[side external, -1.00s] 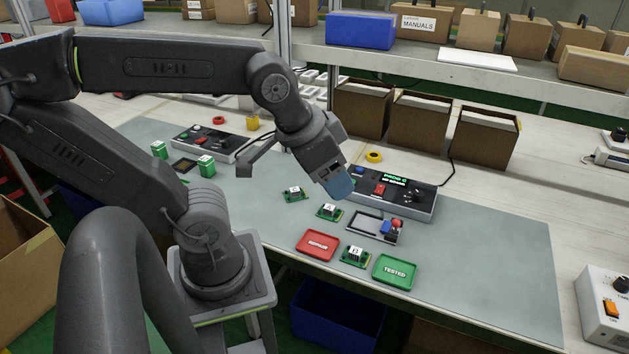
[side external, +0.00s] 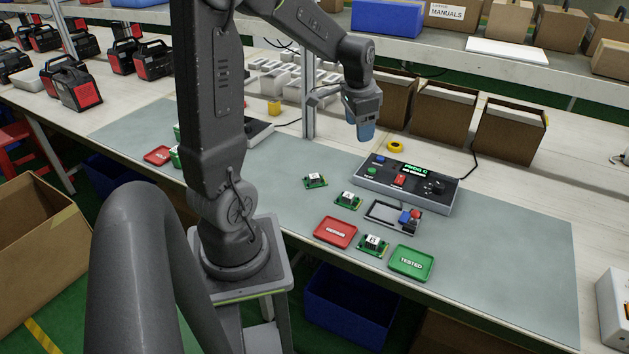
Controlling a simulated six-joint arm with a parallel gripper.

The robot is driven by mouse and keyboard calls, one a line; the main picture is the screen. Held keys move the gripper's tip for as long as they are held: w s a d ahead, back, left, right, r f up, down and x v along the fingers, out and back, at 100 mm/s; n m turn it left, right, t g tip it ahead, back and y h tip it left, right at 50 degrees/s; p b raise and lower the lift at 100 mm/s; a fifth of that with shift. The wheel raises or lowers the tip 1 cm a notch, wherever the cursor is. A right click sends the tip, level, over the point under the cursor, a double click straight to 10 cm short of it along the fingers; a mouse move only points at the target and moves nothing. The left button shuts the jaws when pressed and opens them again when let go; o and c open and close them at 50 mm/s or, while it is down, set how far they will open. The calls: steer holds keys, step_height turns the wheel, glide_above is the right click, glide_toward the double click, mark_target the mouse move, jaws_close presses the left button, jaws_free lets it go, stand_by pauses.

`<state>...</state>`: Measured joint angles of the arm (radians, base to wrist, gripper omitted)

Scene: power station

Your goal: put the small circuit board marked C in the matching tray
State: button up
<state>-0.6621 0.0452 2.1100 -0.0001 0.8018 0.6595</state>
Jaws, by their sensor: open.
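Three small green circuit boards lie on the grey-green mat. One is at the back (side external: 316,180), one in the middle (side external: 348,200), and one in front (side external: 373,244), between two trays. Each has a white label whose letter I cannot read surely, so I cannot tell which is C. The red tray (side external: 335,232) has a label too small to read; the green tray (side external: 411,262) reads TESTED. Both look empty. My gripper (side external: 362,128) is open and empty, raised behind the boards with its blue tips pointing down.
A console (side external: 408,183) with a display reading PROG C stands right of the boards. Yellow tape (side external: 395,147) and cardboard boxes (side external: 508,135) stand behind. My arm hides part of the left side. The mat's right end is clear.

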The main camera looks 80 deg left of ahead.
steer(key=s+a+f+g, duration=0.1)
steer(key=s+a+f, duration=0.1)
steer(key=a+f, duration=0.55)
steer(key=h, duration=0.1)
glide_above(315, 175)
step_height(315, 175, down, 5)
steer(key=shift+g, duration=0.4)
steer(key=f, duration=0.7)
steer(key=shift+s+d+f, duration=0.1)
steer(key=shift+d+f, duration=0.15)
steer(key=shift+a+f, duration=0.15)
steer(key=shift+f, duration=2.75)
steer(key=shift+c, duration=0.2)
steer(key=c, duration=0.6)
